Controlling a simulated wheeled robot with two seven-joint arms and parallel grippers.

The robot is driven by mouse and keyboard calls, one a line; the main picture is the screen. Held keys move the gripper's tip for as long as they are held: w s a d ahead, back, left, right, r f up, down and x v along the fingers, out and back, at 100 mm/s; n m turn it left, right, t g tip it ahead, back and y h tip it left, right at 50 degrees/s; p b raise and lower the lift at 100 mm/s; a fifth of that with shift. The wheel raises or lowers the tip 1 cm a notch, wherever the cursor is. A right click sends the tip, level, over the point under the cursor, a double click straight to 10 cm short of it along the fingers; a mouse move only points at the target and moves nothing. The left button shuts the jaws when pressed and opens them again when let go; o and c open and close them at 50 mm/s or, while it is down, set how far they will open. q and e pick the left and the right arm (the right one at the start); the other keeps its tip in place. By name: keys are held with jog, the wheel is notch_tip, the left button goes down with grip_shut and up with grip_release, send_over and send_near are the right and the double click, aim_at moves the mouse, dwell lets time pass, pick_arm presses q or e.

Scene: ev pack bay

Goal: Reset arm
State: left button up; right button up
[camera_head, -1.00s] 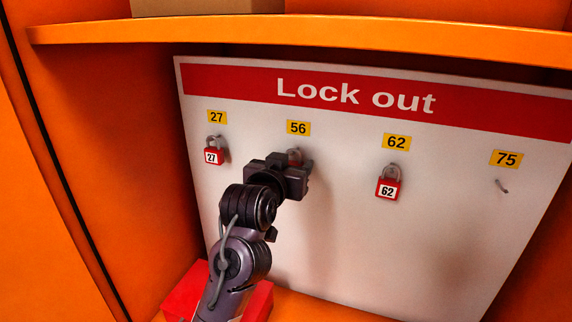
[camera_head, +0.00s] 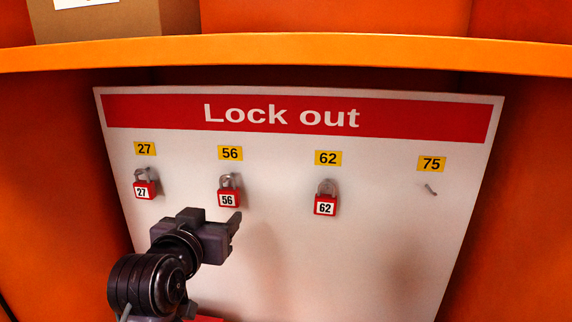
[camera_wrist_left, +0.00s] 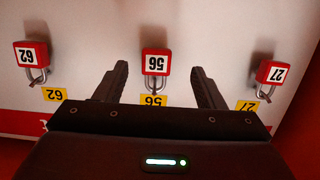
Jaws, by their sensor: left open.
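My left gripper (camera_head: 232,222) is in front of the lock out board (camera_head: 350,245), just below and in front of the red padlock 56 (camera_head: 228,198). In the left wrist view its two fingers (camera_wrist_left: 160,88) are spread apart with nothing held between them. Padlock 56 (camera_wrist_left: 156,62) shows beyond the gap between the fingers, hanging on its hook under the yellow 56 label (camera_head: 230,153). Red padlock 27 (camera_head: 144,190) hangs to the left, and red padlock 62 (camera_head: 325,204) hangs to the right. My right gripper is not in view.
The hook (camera_head: 430,190) under the yellow 75 label (camera_head: 431,164) is bare. An orange shelf (camera_head: 300,52) runs above the board, with a cardboard box (camera_head: 110,22) on it at the left. Orange side walls (camera_head: 515,200) flank the board.

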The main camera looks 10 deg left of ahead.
pick_arm(q)
jog(key=s+f+g, duration=0.3)
jog(key=f, duration=0.5)
jog(key=s+f+g, duration=0.2)
jog(key=s+f, duration=0.1)
jog(key=f, duration=0.5)
jog(key=s+a+f+m+g, duration=0.15)
jog(key=s+f+g, duration=0.55)
jog(key=s+f, duration=0.75)
notch_tip(320, 180, down, 32)
jog(key=s+g+b, duration=0.1)
jog(key=s, duration=0.2)
jog(key=s+a+f+g+b, duration=0.1)
jog(key=s+a+f, duration=0.2)
jog(key=s+f, duration=1.6)
jog(key=shift+a+f+g+y, duration=0.15)
jog(key=shift+a+g+y, duration=0.05)
jog(key=shift+g+y, duration=0.1)
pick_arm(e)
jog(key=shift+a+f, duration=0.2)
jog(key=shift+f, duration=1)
pick_arm(q)
jog(key=shift+m, duration=0.25)
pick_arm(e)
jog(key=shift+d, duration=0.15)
